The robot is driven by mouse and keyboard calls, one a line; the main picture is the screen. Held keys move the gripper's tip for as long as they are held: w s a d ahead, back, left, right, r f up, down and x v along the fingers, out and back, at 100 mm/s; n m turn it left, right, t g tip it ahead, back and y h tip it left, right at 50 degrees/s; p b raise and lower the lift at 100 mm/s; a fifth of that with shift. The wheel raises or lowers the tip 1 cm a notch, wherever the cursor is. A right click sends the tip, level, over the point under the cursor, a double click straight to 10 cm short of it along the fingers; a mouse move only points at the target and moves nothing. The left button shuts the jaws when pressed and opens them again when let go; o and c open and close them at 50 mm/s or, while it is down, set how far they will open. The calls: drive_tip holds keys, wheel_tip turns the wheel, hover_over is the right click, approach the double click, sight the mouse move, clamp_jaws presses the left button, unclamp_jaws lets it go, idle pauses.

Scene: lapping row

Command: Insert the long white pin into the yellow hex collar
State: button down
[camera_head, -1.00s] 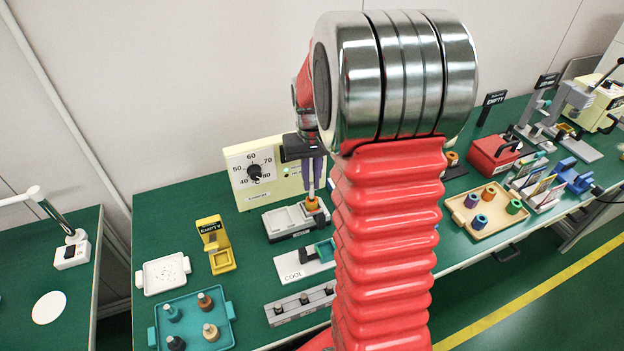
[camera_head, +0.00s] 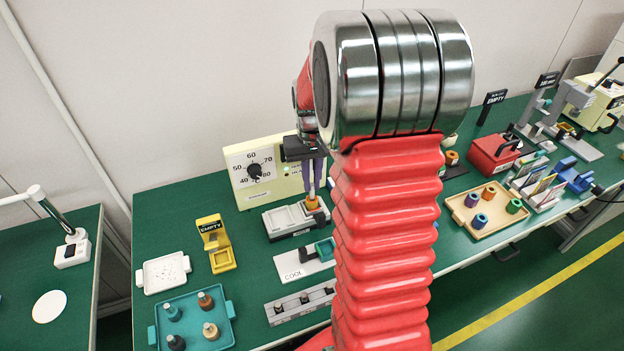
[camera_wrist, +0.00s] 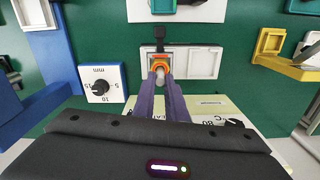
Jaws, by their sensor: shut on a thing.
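My gripper (camera_head: 312,184) points down over the pale grey fixture (camera_head: 286,222), its purple fingers shut on the long white pin. Only a thin pale strip of the pin (camera_head: 311,187) shows between the fingers. An orange-yellow collar (camera_head: 312,203) sits in the right end of the fixture, directly below the fingertips. In the wrist view the fingertips (camera_wrist: 161,73) reach the near side of the collar (camera_wrist: 160,60), with the pale pin between them. The pin's lower end is hidden at the collar, so I cannot tell how deep it sits.
A dial panel (camera_head: 253,168) stands close behind the fixture. A COOL block (camera_head: 296,268) and a grey rack (camera_head: 290,307) lie in front. A yellow EMPTY stand (camera_head: 214,240) is at the left. A teal tray (camera_head: 222,335) holds several pegs.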

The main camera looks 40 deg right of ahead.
sight(312, 184)
drive_tip(key=shift+f, duration=1.15)
drive_tip(key=c, duration=1.7)
unclamp_jaws()
drive_tip(key=shift+r, duration=0.1)
wheel_tip(312, 184, up, 14)
drive_tip(key=shift+f, duration=0.2)
